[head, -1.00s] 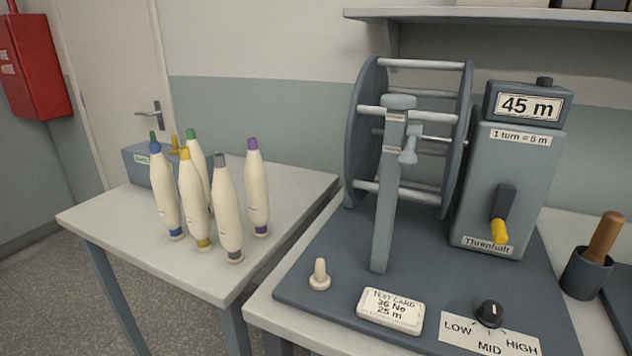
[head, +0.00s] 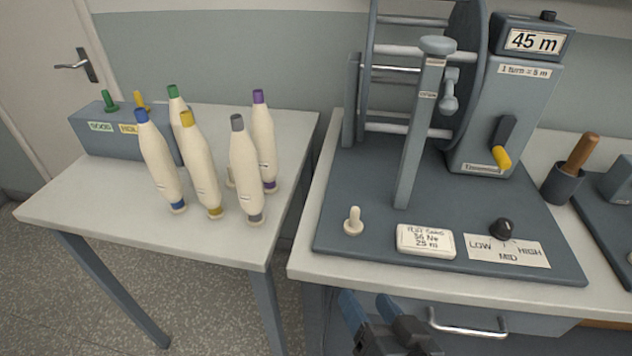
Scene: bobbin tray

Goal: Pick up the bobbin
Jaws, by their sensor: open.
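Several tall cream bobbins stand upright in a group on the left table. Their tips and base rings are coloured: a blue one (head: 160,163), a yellow one (head: 202,168), a green one (head: 178,112), a grey one (head: 245,172) and a purple one (head: 264,143). The green one is partly hidden behind the yellow and blue ones. My gripper (head: 374,304) shows at the bottom of the head view, in front of the right bench's drawer. It is open and empty, well to the right of and apart from the bobbins.
A grey box (head: 95,140) with green and yellow pegs stands behind the bobbins. The left table's front left is clear.

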